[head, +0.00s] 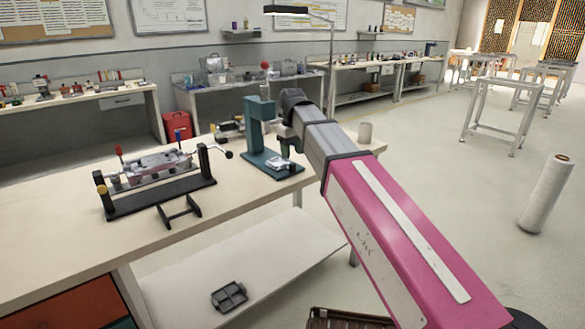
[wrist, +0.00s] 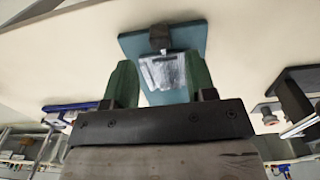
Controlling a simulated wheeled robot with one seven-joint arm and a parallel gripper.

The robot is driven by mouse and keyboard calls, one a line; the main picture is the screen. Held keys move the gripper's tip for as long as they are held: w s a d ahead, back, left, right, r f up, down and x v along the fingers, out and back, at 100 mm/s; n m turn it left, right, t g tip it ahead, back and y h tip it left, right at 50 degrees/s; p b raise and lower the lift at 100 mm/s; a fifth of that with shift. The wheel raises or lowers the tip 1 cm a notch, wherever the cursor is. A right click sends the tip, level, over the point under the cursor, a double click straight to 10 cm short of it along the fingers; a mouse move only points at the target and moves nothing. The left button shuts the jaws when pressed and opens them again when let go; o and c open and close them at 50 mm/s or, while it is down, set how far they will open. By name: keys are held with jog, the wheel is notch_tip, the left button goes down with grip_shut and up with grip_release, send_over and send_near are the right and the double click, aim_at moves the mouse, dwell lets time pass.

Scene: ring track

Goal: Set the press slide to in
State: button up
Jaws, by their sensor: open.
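The teal press (head: 258,125) stands on the workbench, with an upright column and a flat base plate. A silver metal piece, which looks like the press slide (head: 281,164), sits on the base in front of the column. In the wrist view, the silver slide (wrist: 165,72) lies on the teal base plate (wrist: 135,45), with a dark block (wrist: 160,37) at its far end. My gripper (wrist: 159,60) is open, its two green fingers apart on either side of the slide. I cannot tell if they touch it. In the head view my arm partly hides the gripper (head: 289,147) beside the press.
A black fixture with a metal vise-like body (head: 150,167) and a small black stand (head: 180,211) are to the left on the bench. A grey tray (head: 229,296) lies on the lower shelf. The bench's front-left top is clear.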

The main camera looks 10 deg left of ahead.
aim_at(292, 164)
jog(key=shift+f, duration=3.15)
jog(key=shift+w, duration=0.1)
grip_shut()
